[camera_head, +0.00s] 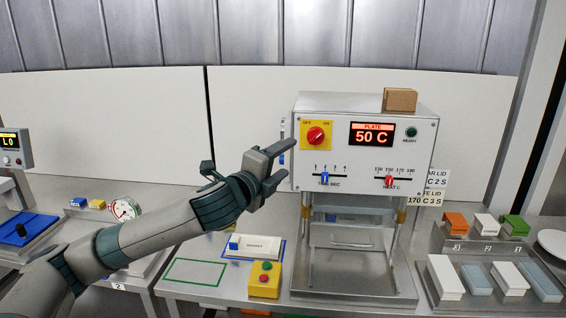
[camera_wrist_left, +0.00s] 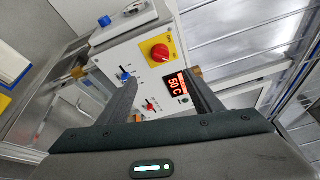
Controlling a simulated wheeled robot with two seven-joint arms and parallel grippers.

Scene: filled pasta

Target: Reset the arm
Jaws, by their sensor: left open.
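My left gripper (camera_head: 279,166) is raised in front of the left side of a white heat-press machine (camera_head: 345,145). Its fingers are apart with nothing between them. In the left wrist view the open fingers (camera_wrist_left: 160,92) point toward the machine's front panel, which looks tilted. The panel has a red knob on a yellow plate (camera_head: 316,134), a display reading 50 C (camera_head: 371,134), a blue slider (camera_head: 325,180) and a red slider (camera_head: 389,181). The knob also shows in the wrist view (camera_wrist_left: 160,52). My right gripper is in neither view.
A brown box (camera_head: 399,99) sits on top of the machine. A yellow button box (camera_head: 265,280) stands at the bench front. Racks of coloured blocks (camera_head: 483,268) are at the right. A round gauge (camera_head: 122,209) and a blue-topped device (camera_head: 22,232) are at the left.

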